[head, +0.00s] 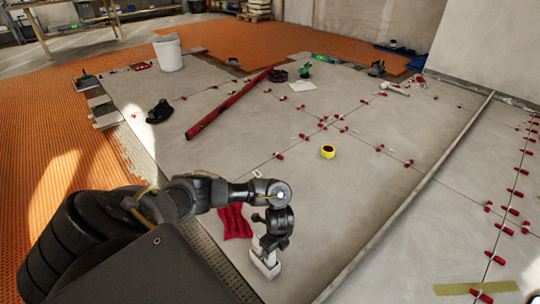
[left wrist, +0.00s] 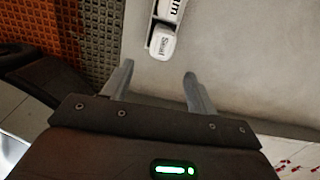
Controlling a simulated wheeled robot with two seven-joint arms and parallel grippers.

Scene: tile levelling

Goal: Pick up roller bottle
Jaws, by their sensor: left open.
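In the left wrist view, a white bottle-like object (left wrist: 162,42) with dark lettering lies at the top centre, beside a dark edge. It may be the roller bottle, but only part of it shows. My left gripper (left wrist: 158,72) is open and empty, its two grey fingers pointing towards this object, which sits just past the fingertips. In the head view, my left gripper (head: 265,262) is low over the grey tiles at the bottom centre. I cannot pick out the bottle there. My right gripper is not in view.
A red cloth-like item (head: 235,222) lies just behind my left arm. Several red clips line the tile joints. Bare tile lies right of the gripper.

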